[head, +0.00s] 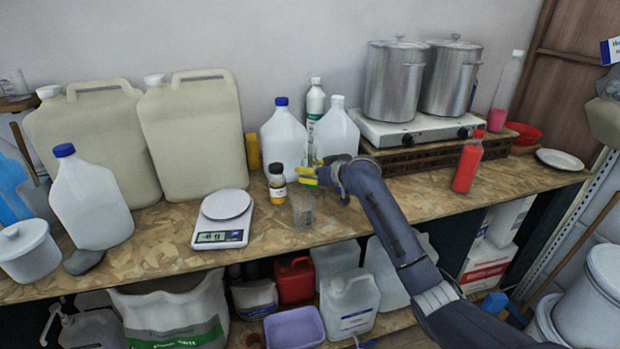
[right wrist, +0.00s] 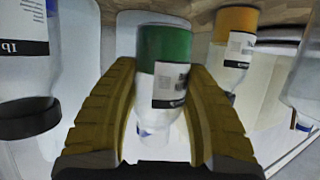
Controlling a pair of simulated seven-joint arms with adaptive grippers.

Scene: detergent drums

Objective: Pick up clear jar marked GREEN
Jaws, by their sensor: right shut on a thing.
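The clear jar (right wrist: 163,60) has green contents and a white label, and stands between my right gripper's yellow fingers in the right wrist view. That view looks turned over, so the green part shows at the top. My right gripper (right wrist: 158,115) is shut on this jar. In the head view my right gripper (head: 322,173) is over the workbench, and it mostly hides the jar from that side. I cannot tell whether the jar is touching the bench. My left gripper is in neither view.
An amber jar with a dark cap (head: 277,185) and a clear beaker (head: 303,210) stand close left of my gripper. White jugs (head: 284,140) stand behind it. A scale (head: 225,217) is further left. A red bottle (head: 467,164) stands right, with bare bench before it.

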